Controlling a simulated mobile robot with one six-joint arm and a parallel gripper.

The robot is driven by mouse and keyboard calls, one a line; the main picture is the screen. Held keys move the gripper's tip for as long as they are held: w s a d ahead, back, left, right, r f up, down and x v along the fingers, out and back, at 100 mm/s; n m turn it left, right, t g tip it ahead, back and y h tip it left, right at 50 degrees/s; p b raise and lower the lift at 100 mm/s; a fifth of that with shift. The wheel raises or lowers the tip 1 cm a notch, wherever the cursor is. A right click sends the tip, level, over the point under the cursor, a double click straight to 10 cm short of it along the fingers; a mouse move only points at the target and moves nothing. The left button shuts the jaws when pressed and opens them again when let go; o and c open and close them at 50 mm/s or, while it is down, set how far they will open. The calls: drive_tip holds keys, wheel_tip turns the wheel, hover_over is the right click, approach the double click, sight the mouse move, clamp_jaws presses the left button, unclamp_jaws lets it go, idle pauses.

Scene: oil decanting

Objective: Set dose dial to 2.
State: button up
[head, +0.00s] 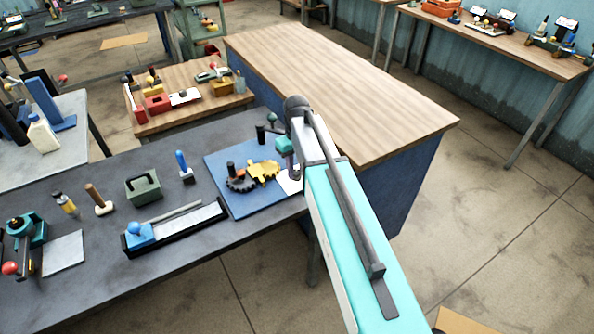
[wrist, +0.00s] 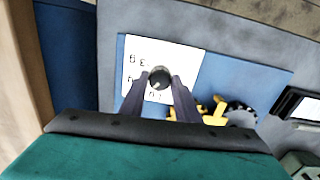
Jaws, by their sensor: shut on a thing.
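The dose dial shows in the wrist view as a dark round knob (wrist: 159,78) on a white card (wrist: 187,60) with printed numbers around it. The numbers look upside down and are too small to read surely. A small light mark shows on the knob, but I cannot tell which number it faces. My gripper (wrist: 161,84) is above the card with its two dark fingers closed on either side of the knob. In the head view the card (head: 289,184) is partly visible at the right of the blue board, and my arm hides the knob.
A bare wooden table (head: 330,70) stands behind.

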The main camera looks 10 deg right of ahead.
sight(297, 172)
drive_tip(key=m+b, duration=0.1)
drive_tip(key=m, duration=0.4)
drive_tip(key=shift+w+m, duration=0.1)
drive_tip(key=shift+m, duration=0.3)
drive_tip(key=o, duration=1)
drive_tip(key=shift+o, duration=0.2)
drive_tip(key=shift+r, duration=0.1)
wheel_tip(297, 172, up, 14)
drive_tip(key=b, duration=0.3)
drive_tip(key=shift+f+b, duration=0.2)
drive_tip(key=shift+b, duration=0.15)
idle(0.4)
